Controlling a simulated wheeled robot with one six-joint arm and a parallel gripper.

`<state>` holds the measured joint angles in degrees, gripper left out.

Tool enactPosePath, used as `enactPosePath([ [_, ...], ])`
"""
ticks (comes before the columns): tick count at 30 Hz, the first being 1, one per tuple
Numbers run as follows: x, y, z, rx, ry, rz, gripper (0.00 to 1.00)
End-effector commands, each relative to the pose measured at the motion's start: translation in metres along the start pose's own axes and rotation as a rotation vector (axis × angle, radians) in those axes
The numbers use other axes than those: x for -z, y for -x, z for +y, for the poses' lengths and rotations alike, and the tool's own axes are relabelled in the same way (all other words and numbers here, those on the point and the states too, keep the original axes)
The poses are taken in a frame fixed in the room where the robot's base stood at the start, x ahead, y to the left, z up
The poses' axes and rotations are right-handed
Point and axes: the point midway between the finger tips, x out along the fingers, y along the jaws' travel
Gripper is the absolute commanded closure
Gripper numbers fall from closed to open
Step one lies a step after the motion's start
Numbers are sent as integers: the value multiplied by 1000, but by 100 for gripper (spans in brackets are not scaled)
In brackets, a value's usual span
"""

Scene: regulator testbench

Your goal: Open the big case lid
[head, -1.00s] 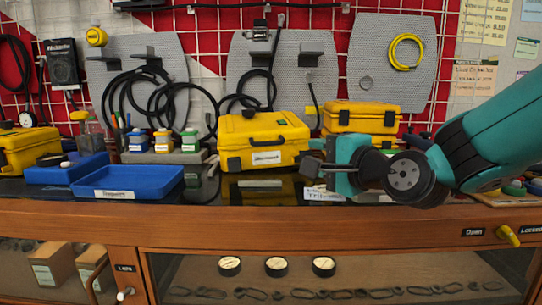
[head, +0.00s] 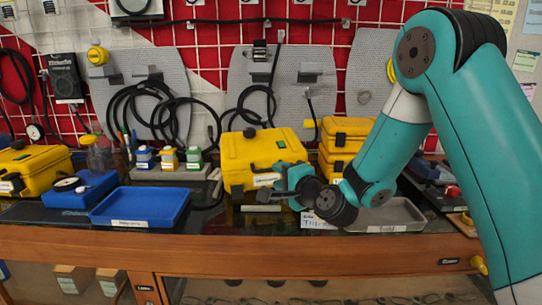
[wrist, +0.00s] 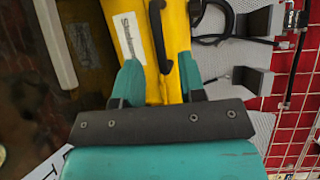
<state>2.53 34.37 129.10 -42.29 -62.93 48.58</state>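The big yellow case (head: 240,152) stands at the middle of the bench with its lid down. Black fittings and a white label are on its front. My gripper (head: 272,181) is at the right part of the case's front. In the wrist view, my gripper (wrist: 158,62) has its two teal fingers spread apart. The yellow case (wrist: 174,22) shows between and beyond them, with its label and a black latch (wrist: 158,35). I cannot tell whether the fingers touch the case. My gripper hides part of the case's right front.
Stacked smaller yellow cases (head: 345,130) stand to the right, partly behind my arm. A blue tray (head: 140,207) is at front left, and a grey tray (head: 388,216) at front right. Small bottles (head: 168,158) stand left of the case. Cables hang on the wall behind.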

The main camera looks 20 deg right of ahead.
Motion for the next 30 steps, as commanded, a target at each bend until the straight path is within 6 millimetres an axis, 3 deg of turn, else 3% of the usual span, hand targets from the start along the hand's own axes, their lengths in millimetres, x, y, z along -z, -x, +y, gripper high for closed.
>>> enactPosePath([
  [3, -1, -22, -5, 0, 1, -3, 63],
  [9, -1, -44, -2, 0, 0, -2, 63],
  [20, 0, -50, 0, 0, -1, 0, 63],
  [25, 0, -49, 0, 0, -1, 0, 100],
  [30, 0, -49, 0, -1, -1, 1, 100],
])
